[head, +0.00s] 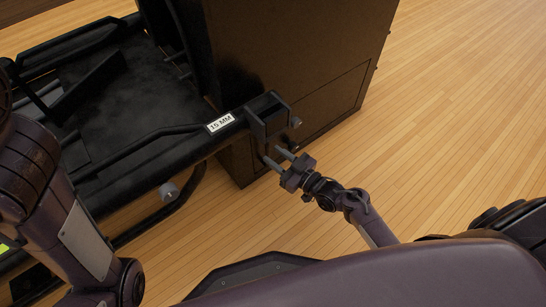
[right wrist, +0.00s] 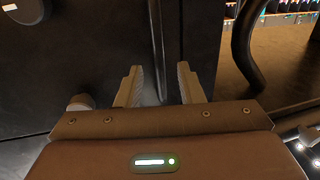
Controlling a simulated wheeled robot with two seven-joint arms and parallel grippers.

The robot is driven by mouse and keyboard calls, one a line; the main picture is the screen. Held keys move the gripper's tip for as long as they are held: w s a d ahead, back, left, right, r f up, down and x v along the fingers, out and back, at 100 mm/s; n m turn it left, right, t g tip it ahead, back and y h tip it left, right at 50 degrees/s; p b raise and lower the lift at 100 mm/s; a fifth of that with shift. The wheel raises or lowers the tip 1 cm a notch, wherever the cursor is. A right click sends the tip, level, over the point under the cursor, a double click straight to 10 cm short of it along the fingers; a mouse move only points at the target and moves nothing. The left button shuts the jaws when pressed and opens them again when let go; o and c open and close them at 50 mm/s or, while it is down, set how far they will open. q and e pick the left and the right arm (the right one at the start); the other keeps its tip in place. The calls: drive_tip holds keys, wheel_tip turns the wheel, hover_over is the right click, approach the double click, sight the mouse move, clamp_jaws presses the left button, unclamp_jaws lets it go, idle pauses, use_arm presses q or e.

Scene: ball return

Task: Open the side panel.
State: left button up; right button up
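The side panel (head: 330,100) shows as a thin rectangular outline low on the side of the tall dark cabinet (head: 290,45) and looks closed. A small grey knob (head: 296,122) shows near its lower near corner, by a dark bracket. My right gripper (head: 279,158) is just in front of this corner, its two fingers apart with nothing between them. In the right wrist view the open fingers (right wrist: 157,90) point at a dark surface with a vertical edge or bar between them. A rounded knob (right wrist: 80,102) lies left of the fingers. My left gripper is out of view.
A black tubular frame with a "15 MM" label (head: 220,122) runs beside the cabinet and ends close to my right gripper. A curved black tube (right wrist: 244,50) stands right of the fingers in the right wrist view. The wooden floor (head: 460,110) at right is clear.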

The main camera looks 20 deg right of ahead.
drive_tip(key=shift+w+a, duration=0.35)
drive_tip(key=shift+w, duration=0.2)
clamp_jaws()
